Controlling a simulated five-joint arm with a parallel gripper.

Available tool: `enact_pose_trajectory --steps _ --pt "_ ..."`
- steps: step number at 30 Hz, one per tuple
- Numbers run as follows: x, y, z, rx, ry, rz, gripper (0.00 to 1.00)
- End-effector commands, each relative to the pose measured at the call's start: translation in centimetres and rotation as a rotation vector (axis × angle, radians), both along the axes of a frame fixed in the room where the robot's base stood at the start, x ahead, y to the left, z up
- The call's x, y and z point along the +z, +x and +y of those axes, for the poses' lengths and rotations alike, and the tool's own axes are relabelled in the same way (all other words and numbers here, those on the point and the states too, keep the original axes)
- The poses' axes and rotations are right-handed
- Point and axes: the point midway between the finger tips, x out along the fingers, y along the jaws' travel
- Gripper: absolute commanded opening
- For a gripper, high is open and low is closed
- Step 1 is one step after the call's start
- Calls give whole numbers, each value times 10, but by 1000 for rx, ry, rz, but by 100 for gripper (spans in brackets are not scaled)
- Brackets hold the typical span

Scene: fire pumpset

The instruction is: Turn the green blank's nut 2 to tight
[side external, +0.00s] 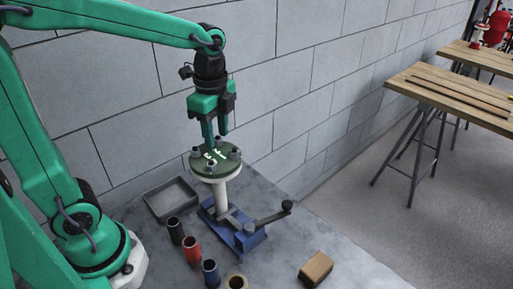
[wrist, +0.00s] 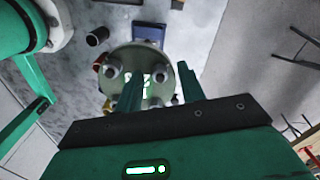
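The green blank (side external: 216,172) is a round disc with several grey nuts around its rim and pale markings on top. It sits on a white upright pipe (side external: 221,196) held in a blue vice (side external: 245,237). I cannot read which nut is number 2. My gripper (side external: 216,140) points down just above the blank, its two fingers apart. In the wrist view the fingers spread over the blank (wrist: 136,55), with one grey nut (wrist: 160,74) showing between their tips. Another nut (wrist: 112,71) lies outside the left finger. I see no finger touching a nut.
A grey tray (side external: 171,199) lies left of the vice. A brown block (side external: 316,268) lies at right. The vice handle (side external: 270,216) sticks out rightwards. A block wall (side external: 300,90) stands behind.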

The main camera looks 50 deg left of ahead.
Motion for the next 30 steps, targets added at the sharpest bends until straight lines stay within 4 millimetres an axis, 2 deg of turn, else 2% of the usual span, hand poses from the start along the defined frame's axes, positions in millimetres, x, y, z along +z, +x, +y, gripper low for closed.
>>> enact_pose_trajectory --steps 6,11,24,30 --pt "0 0 0 0 0 2 39" --pt "8 0 0 0 0 0 39" --pt "60 0 0 0 0 -2 39" --pt "75 0 0 0 0 0 39"
